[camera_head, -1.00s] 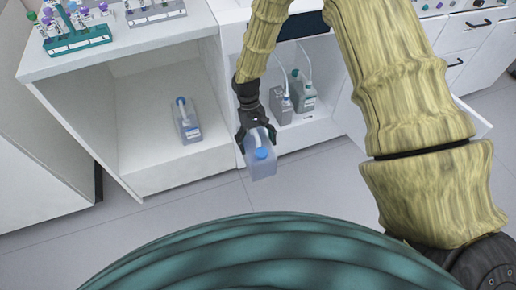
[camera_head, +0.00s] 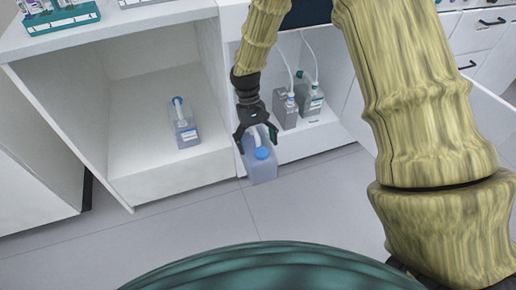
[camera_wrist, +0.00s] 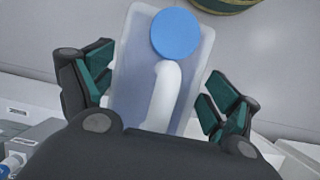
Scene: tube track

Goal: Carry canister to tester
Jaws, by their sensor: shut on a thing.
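The canister (camera_head: 262,168) is a translucent grey-blue jug with a blue cap and a white handle. My gripper (camera_head: 258,137) is shut on it by the handle and holds it upright in front of the cabinets. In the wrist view the canister (camera_wrist: 190,60) with its blue cap fills the middle, and the white handle runs down between the fingers of my gripper (camera_wrist: 157,100). The open tester compartment on the right holds two grey canisters (camera_head: 284,108) (camera_head: 310,97) with white tubes running into them.
Another blue-capped canister (camera_head: 184,124) stands in the open left cabinet (camera_head: 140,100). A teal tube rack (camera_head: 62,17) stands on the counter above it. An open door (camera_head: 440,110) is at the right, partly behind my arm. The grey floor (camera_head: 200,215) in front is clear.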

